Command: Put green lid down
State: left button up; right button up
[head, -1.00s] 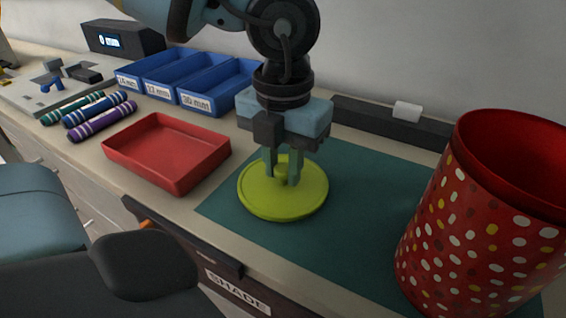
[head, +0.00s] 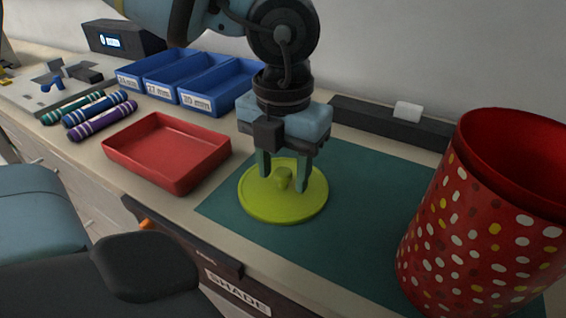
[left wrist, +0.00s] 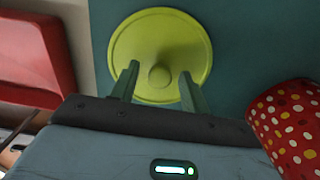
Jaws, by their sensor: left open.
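The green lid (head: 262,207) is a round yellow-green disc with a small knob in its middle. It lies flat on the dark teal mat (head: 365,215), near the mat's left end. My left gripper (head: 284,184) is above the lid with its fingers open on either side of the knob, apart from it. In the left wrist view the lid (left wrist: 133,45) shows whole behind the two spread fingers, with the knob between the open fingertips (left wrist: 158,76). My right gripper is not seen in these views.
A red bin with dots (head: 470,225) stands at the right of the mat. A red tray (head: 165,153) is left of the lid. Blue labelled bins (head: 190,85) and striped cylinders (head: 100,112) are farther left. A dark bar (head: 385,122) runs along the wall.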

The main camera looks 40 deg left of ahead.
aim_at(284, 172)
pick_arm(q)
notch_tip(284, 172, up, 12)
jog(key=p, duration=0.1)
dwell(0.4)
dwell(0.5)
